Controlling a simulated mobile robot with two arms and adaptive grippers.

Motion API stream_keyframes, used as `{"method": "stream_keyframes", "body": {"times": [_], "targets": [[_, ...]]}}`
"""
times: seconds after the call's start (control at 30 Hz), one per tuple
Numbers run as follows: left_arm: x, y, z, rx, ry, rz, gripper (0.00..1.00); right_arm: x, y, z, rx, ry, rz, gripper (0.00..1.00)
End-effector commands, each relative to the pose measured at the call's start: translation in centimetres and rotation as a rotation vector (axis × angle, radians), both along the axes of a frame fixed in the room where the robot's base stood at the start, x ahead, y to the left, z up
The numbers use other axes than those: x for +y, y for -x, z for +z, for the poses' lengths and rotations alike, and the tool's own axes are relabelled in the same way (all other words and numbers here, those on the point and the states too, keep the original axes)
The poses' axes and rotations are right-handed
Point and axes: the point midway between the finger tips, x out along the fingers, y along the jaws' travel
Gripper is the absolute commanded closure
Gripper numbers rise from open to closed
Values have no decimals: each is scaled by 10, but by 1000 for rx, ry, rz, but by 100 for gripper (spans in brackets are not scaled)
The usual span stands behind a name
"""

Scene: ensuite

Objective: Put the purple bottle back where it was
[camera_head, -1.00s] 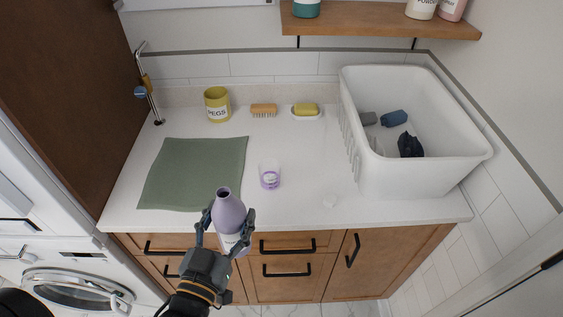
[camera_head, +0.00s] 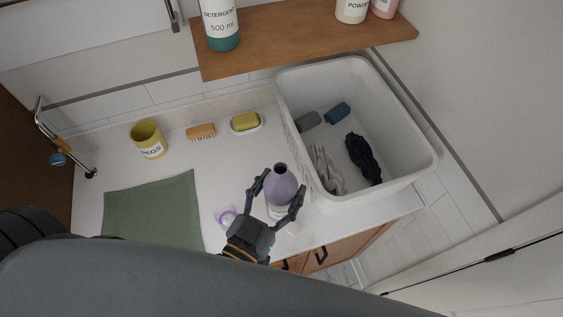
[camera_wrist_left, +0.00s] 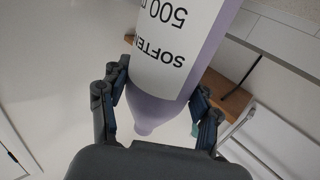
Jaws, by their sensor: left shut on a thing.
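The purple bottle (camera_head: 281,186), open at its dark mouth, is held upright or nearly so in the head view. My left gripper (camera_head: 279,199) is shut on it, one finger on each side. The bottle appears over the counter's front right part, just left of the white tub; its height above the counter is hard to tell. In the left wrist view the bottle (camera_wrist_left: 178,60) shows a white label reading "SOFTE" and "500", between the fingers (camera_wrist_left: 160,100). A wooden shelf (camera_head: 290,40) at the back holds a teal detergent bottle (camera_head: 221,25). My right gripper is not in view.
The white tub (camera_head: 412,150) holds dark and grey cloths. A yellow pegs pot (camera_head: 147,138), brush (camera_head: 200,132) and soap dish (camera_head: 246,123) stand along the back. A green mat (camera_head: 152,212) lies left; a small purple-marked cup (camera_head: 226,216) is partly hidden. Two containers stand farther right on the shelf.

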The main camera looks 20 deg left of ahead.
Motion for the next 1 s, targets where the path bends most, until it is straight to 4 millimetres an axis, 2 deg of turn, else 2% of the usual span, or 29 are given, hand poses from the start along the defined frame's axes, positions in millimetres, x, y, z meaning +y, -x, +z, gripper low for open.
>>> {"method": "stream_keyframes", "body": {"times": [0.13,0.2,0.33,0.4,0.53,0.67,0.83,1.0], "targets": [[13,-34,-14,-11,-5,0,100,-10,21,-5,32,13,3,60],[20,-50,-27,-13,-4,0,100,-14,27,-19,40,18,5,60],[31,-79,-42,-12,-4,1,100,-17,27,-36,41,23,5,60],[34,-88,-60,-9,-3,1,100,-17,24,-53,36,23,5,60],[40,-102,-77,-8,-2,2,100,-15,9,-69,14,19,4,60],[43,-110,-84,-6,0,2,100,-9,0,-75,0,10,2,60],[45,-115,-90,-6,0,2,100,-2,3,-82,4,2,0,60],[47,-119,-112,-4,1,2,100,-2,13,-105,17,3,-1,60]]}}
